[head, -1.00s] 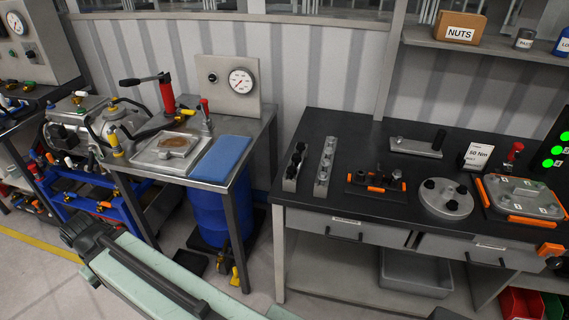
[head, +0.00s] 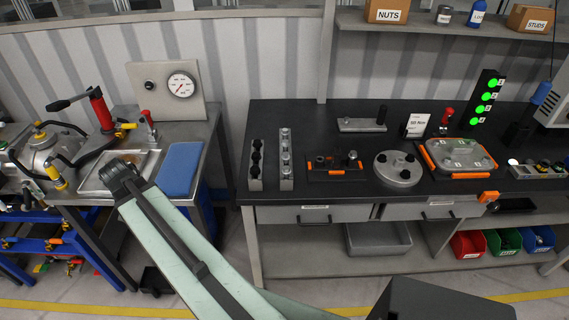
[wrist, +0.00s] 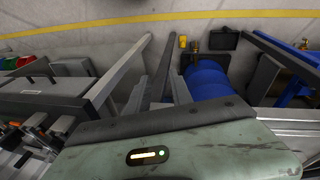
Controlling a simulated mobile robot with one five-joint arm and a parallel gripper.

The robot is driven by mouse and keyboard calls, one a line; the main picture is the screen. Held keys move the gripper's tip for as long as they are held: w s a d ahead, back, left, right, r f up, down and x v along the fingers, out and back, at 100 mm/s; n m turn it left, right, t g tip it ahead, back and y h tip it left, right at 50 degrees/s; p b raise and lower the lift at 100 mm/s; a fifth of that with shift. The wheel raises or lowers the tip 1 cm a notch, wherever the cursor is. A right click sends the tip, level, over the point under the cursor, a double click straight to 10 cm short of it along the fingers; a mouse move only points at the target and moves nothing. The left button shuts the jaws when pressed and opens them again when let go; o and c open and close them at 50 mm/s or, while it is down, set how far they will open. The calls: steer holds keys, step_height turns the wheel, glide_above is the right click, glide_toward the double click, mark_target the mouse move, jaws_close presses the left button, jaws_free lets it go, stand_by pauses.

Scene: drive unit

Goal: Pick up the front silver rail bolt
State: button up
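The right one is a grey rail (head: 287,184) with several silver bolts in a row. The front silver rail bolt (head: 286,172) sits nearest the bench's front edge. The left rail (head: 256,184) carries black bolts. My pale green arm reaches up from the bottom of the head view, its dark end joint left of the bench and well apart from the rails. No rail bolt can be made out in the wrist view.
An orange-trimmed fixture (head: 335,176), a round grey plate (head: 398,180) and a tool block (head: 362,125) are right of the rails. A metal table with a blue pad (head: 182,169) is at left. The wrist view shows a blue drum (wrist: 207,82) below.

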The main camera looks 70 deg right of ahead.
steer(key=s+d+r+m+g+p, duration=0.1)
steer(key=s+d+r+m, duration=0.1)
steer(key=s+d+m, duration=0.3)
steer(key=s+d+r+m+h+p, duration=0.1)
steer(key=s+d+r, duration=0.2)
steer(key=d, duration=0.4)
steer(key=s+d+r+m+g+p, duration=0.1)
steer(key=s+d+r+m+p, duration=0.1)
steer(key=s+d+m, duration=0.3)
steer(key=m+g+p, duration=0.2)
steer(key=m+g, duration=0.1)
steer(key=m, duration=0.4)
glide_toward(286, 168)
steer(key=b+x, duration=0.2)
steer(key=x, duration=0.2)
steer(key=shift+a, duration=0.15)
steer(key=b+x, duration=0.4)
steer(key=x, duration=0.1)
steer(key=shift+b, duration=0.3)
steer(key=shift+r, duration=0.15)
jaws_close()
